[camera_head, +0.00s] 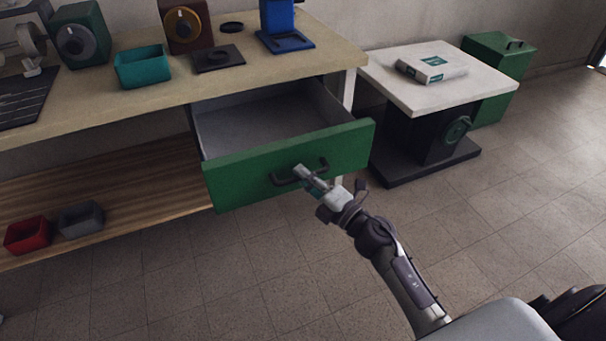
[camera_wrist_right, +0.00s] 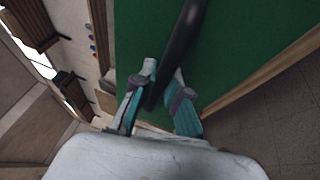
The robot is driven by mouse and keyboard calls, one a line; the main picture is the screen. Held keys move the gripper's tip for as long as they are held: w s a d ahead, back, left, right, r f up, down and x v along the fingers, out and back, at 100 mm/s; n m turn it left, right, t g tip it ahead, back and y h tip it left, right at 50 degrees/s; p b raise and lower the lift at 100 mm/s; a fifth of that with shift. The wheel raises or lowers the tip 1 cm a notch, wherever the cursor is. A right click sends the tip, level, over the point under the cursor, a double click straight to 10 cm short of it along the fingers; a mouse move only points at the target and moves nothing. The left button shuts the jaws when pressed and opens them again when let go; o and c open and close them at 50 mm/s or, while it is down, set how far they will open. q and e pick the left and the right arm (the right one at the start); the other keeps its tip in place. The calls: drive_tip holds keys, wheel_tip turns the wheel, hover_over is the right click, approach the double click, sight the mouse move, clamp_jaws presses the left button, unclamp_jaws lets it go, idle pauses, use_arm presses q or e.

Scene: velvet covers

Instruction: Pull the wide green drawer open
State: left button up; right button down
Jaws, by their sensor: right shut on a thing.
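The wide green drawer (camera_head: 240,178) stands pulled out from under the workbench, and its grey inside looks empty. Its dark bar handle (camera_head: 285,180) is on the green front. My right gripper (camera_head: 303,173) is at this handle, with its fingers shut on the bar. In the right wrist view the fingers (camera_wrist_right: 158,95) sit on both sides of the dark handle (camera_wrist_right: 180,45), in front of the green drawer front (camera_wrist_right: 235,45). My left gripper does not show in either view.
The workbench top (camera_head: 110,95) holds a teal bin (camera_head: 142,67), a blue stand (camera_head: 284,38) and several devices. A lower shelf (camera_head: 130,185) carries red (camera_head: 27,234) and grey bins (camera_head: 81,217). A white-topped table (camera_head: 440,90) stands right of the drawer. The tiled floor in front is clear.

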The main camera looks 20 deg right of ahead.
drive_tip(key=c, duration=1.2)
unclamp_jaws()
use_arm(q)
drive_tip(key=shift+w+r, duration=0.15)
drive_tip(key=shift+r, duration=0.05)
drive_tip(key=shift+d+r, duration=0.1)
use_arm(e)
drive_tip(key=v, duration=1.2)
drive_tip(key=shift+d, duration=0.1)
